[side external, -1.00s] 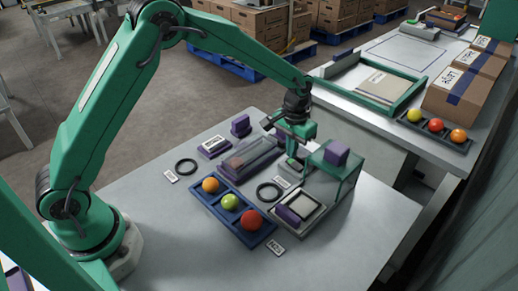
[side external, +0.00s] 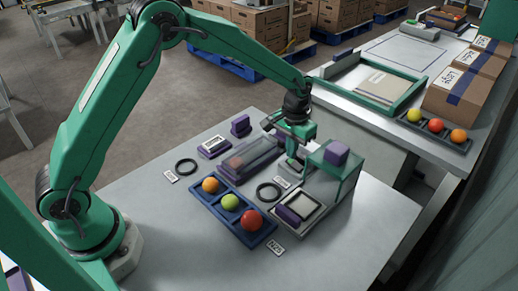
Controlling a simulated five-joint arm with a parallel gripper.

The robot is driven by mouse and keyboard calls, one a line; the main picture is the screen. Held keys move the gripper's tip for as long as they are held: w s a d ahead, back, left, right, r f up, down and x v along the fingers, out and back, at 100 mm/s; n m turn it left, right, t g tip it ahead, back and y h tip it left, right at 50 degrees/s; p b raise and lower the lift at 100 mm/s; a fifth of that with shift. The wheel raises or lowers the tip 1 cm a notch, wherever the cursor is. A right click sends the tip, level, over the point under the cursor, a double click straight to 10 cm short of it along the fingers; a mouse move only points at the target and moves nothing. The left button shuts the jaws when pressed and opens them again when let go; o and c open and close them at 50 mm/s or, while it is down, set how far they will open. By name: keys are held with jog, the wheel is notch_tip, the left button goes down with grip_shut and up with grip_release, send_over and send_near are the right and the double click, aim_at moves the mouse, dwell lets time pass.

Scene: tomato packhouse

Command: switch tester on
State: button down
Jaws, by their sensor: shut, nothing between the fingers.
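My gripper (side external: 294,164) is shut and empty, pointing down near the table's back right. It is just left of a clear green-tinted box (side external: 345,180) with a purple block (side external: 336,152) on top. In front of that box is a pale tray-like unit (side external: 312,207) with a dark purple part (side external: 289,215) at its left side. A low purple unit with a white label or display (side external: 214,146) stands farther left, beside a small purple block (side external: 241,125). I cannot tell which of these is the tester, and no switch can be made out. Contact at the fingertips is unclear.
A clear long case (side external: 250,155) lies left of my gripper. A blue tray (side external: 217,203) holds orange, green and red tomatoes in front. Black rings (side external: 269,192) and small label cards (side external: 274,247) lie around. A second bench (side external: 385,130) with cartons stands behind. The front right tabletop is clear.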

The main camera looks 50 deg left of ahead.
aim_at(290, 161)
jog(key=shift+f, duration=0.85)
dwell(0.7)
jog(key=shift+r, duration=3.55)
jog(key=shift+r, duration=0.1)
